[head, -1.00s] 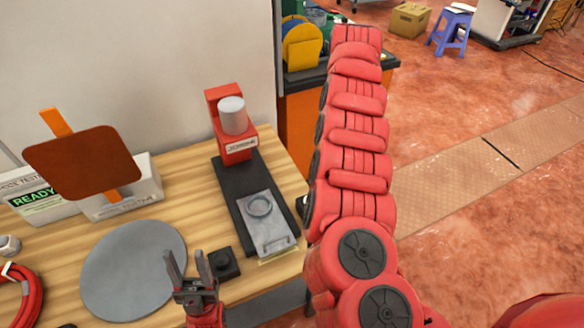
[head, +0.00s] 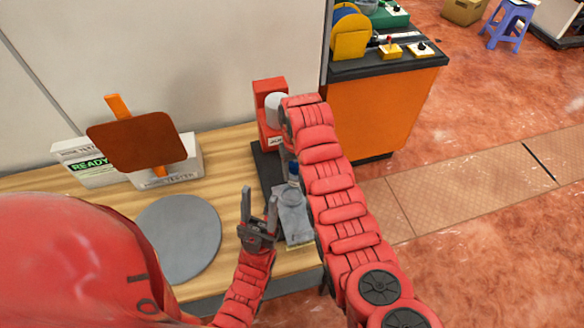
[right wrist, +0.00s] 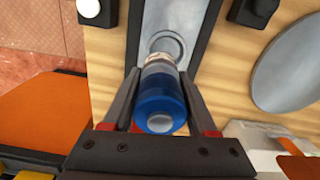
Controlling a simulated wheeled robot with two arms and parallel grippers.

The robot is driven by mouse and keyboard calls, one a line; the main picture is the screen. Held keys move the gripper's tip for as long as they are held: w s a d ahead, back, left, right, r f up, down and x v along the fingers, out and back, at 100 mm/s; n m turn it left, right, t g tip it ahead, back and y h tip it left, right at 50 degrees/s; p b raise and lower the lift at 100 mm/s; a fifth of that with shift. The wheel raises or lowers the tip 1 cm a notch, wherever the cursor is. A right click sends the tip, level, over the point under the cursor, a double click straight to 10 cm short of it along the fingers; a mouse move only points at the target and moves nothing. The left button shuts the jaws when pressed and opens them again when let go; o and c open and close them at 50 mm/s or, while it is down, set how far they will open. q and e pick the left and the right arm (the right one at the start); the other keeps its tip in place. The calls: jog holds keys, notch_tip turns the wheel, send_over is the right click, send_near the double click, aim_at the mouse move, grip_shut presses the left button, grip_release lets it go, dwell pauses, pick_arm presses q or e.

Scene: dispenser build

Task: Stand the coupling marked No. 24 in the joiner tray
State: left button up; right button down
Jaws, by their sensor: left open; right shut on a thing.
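My right gripper (right wrist: 160,82) is shut on a coupling (right wrist: 160,100) with a blue body and a pale end. In the right wrist view its pale end points towards the round ring in the grey joiner tray (right wrist: 205,20). I cannot tell whether the coupling touches the tray, and its number is not readable. In the head view the blue of the coupling (head: 293,172) shows just behind the tray's ring, partly hidden by my right arm. The tray (head: 292,225) lies in front of the red joiner (head: 268,112). My left gripper (head: 259,197) is open and empty, left of the tray.
A round grey plate (head: 180,235) lies on the wooden table to the left. A brown paddle (head: 135,146) on an orange handle stands before white tester boxes (head: 185,165). An orange cabinet (head: 390,110) stands at the right.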

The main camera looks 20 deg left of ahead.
aim_at(292, 185)
jog(key=shift+s+a+f, duration=0.3)
jog(key=shift+s+a, duration=0.2)
jog(key=shift+w+f+b, duration=0.1)
jog(key=shift+f+b, duration=0.95)
jog(key=shift+f, duration=1.75)
jog(key=shift+d, duration=0.1)
jog(key=shift+f+b, duration=0.55)
jog(key=shift+f, duration=0.05)
jog(key=shift+c, duration=2.3)
grip_release()
